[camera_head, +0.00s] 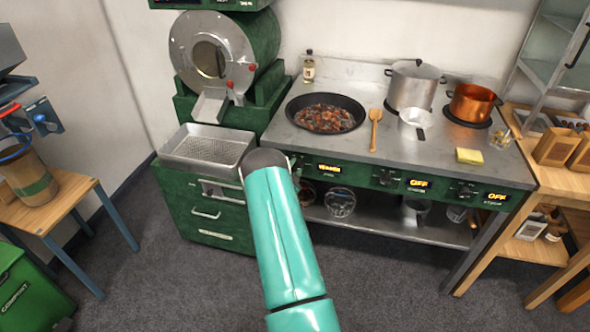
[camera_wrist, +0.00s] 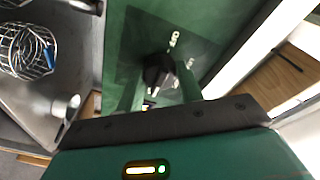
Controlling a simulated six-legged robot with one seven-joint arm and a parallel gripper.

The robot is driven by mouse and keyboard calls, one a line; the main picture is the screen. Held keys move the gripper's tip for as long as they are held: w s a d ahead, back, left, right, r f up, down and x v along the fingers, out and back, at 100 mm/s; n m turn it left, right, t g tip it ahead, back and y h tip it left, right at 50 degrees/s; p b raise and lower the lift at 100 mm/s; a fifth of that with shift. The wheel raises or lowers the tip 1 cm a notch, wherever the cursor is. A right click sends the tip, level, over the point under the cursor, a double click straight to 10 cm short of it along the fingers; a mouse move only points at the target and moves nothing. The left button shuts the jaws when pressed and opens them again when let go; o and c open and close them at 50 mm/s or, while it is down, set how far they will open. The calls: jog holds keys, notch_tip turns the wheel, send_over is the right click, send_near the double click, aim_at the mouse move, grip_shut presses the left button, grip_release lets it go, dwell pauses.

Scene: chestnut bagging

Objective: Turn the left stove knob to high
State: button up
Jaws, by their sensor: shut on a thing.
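The stove's green front panel (camera_head: 360,176) has yellow displays. The left display (camera_head: 329,168) seems to read WARM; the middle display (camera_head: 418,184) and the right display (camera_head: 495,196) read OFF. The left knob is hidden behind my arm in the head view. In the wrist view, the dark left knob (camera_wrist: 157,70) stands on the green panel with white markings beside it. My gripper (camera_wrist: 160,82) has its two green fingers on either side of this knob, shut on it. The fingertips do not show in the head view.
A black pan of chestnuts (camera_head: 324,113) sits on the stove top above the left knob. A steel pot (camera_head: 412,86), copper pot (camera_head: 471,103) and wooden spoon (camera_head: 375,128) are further right. A perforated tray (camera_head: 206,150) is on the left.

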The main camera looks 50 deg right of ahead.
dwell(0.5)
jog(key=o, duration=1)
jog(key=v, duration=1.3)
jog(key=shift+s+a, duration=0.1)
jog(key=shift+a, duration=0.3)
jog(key=shift+r, duration=0.1)
